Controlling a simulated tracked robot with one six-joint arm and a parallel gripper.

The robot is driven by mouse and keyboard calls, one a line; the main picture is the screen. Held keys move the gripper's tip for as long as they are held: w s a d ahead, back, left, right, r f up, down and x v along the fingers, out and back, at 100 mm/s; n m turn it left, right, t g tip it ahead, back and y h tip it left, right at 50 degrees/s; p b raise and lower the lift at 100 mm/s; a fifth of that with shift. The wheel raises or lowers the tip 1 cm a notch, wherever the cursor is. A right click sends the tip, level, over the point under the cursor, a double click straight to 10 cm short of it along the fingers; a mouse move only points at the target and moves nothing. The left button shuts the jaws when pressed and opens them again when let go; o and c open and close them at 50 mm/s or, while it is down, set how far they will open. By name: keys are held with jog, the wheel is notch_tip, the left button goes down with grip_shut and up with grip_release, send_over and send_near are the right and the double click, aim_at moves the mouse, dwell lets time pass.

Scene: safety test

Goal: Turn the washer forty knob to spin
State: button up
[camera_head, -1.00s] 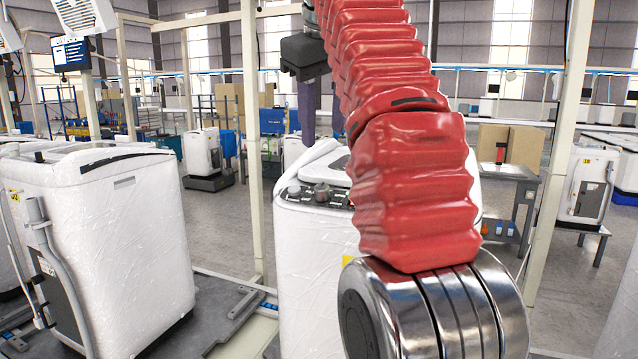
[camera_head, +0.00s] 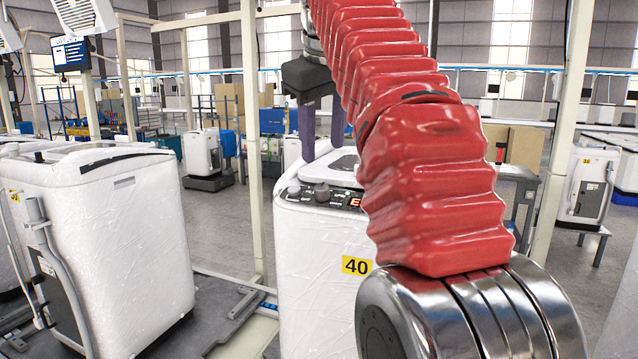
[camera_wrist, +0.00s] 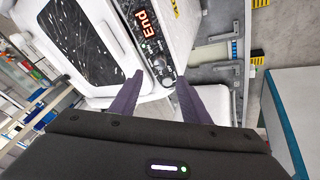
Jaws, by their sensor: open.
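The white washer with the yellow 40 label (camera_head: 320,270) stands in the middle of the head view, partly hidden by my red-sleeved arm. Its dark control panel carries a grey round knob (camera_head: 322,192), a smaller light round part at the left end, and a lit red display, which reads "End" in the wrist view (camera_wrist: 147,29). My gripper (camera_head: 322,151) is open above the panel, its purple fingers pointing down and apart. In the wrist view my gripper (camera_wrist: 159,76) has its fingertips on either side of the panel's knob area (camera_wrist: 166,80). Contact cannot be told.
Another wrapped white washer (camera_head: 100,240) with a grey hose stands at the left. A cream post (camera_head: 253,140) rises close to the left of washer forty, and another post (camera_head: 562,140) stands at the right. A grey bench is behind on the right.

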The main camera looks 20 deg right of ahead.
aim_at(321, 187)
jog(key=shift+x, duration=5.2)
jog(key=shift+c, duration=0.3)
jog(key=c, duration=0.9)
jog(key=shift+a, duration=0.2)
jog(key=shift+c, duration=0.3)
jog(key=shift+d, duration=0.15)
